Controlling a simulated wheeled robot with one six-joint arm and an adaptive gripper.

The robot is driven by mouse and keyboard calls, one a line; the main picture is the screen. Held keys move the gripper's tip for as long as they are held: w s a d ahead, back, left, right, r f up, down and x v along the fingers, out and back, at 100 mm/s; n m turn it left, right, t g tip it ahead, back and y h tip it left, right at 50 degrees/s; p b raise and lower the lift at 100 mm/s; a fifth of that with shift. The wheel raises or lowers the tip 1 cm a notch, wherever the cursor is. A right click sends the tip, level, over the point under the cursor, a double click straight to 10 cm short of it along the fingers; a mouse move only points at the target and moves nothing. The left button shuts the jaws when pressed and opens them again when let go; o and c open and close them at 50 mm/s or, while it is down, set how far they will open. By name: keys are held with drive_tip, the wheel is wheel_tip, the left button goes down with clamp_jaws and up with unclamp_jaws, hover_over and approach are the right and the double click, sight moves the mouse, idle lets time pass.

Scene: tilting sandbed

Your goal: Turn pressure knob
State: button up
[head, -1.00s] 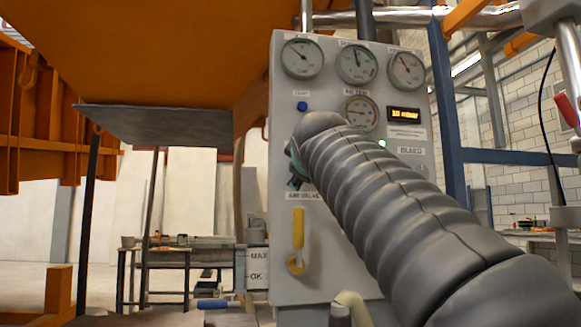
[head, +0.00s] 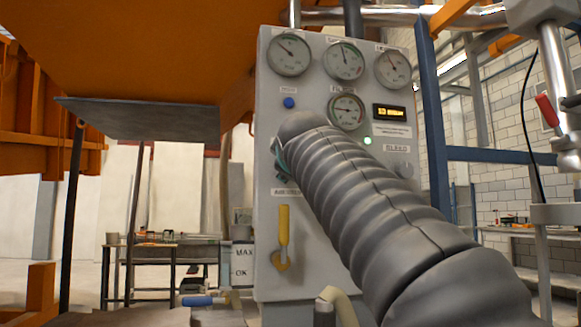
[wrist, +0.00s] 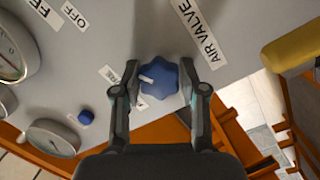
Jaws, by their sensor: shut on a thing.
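A blue lobed knob (wrist: 158,80) with a white pointer mark sits on the grey control panel (head: 330,220). In the wrist view my gripper (wrist: 161,72) has one finger on each side of this knob and is shut on it. The pointer is towards the left of the knob's face. In the head view my grey ribbed arm covers the knob, and only a sliver of the gripper shows at the panel's left edge.
Several round gauges (head: 344,60), a lit display (head: 390,112), a small blue button (head: 289,103) and a yellow valve handle (head: 284,226) are on the panel. A blue frame post (head: 431,120) stands close at right. An orange structure hangs overhead at left.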

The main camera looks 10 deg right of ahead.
drive_tip(key=m+p, duration=0.1)
drive_tip(key=m, duration=0.2)
drive_tip(key=shift+r+m+g, duration=0.15)
drive_tip(key=shift+m+g, duration=0.15)
drive_tip(key=shift+m, duration=0.1)
drive_tip(key=m+p, duration=0.1)
drive_tip(key=m, duration=0.3)
drive_tip(key=shift+y, duration=0.4)
drive_tip(key=m+p, duration=0.1)
drive_tip(key=m, duration=0.3)
drive_tip(key=shift+g+y, duration=0.3)
drive_tip(key=shift+g, duration=0.1)
drive_tip(key=shift+m+y+p, duration=0.4)
drive_tip(key=shift+m+y, duration=0.1)
drive_tip(key=shift+m, duration=1.2)
drive_tip(key=o, duration=1.2)
drive_tip(key=shift+c, duration=0.2)
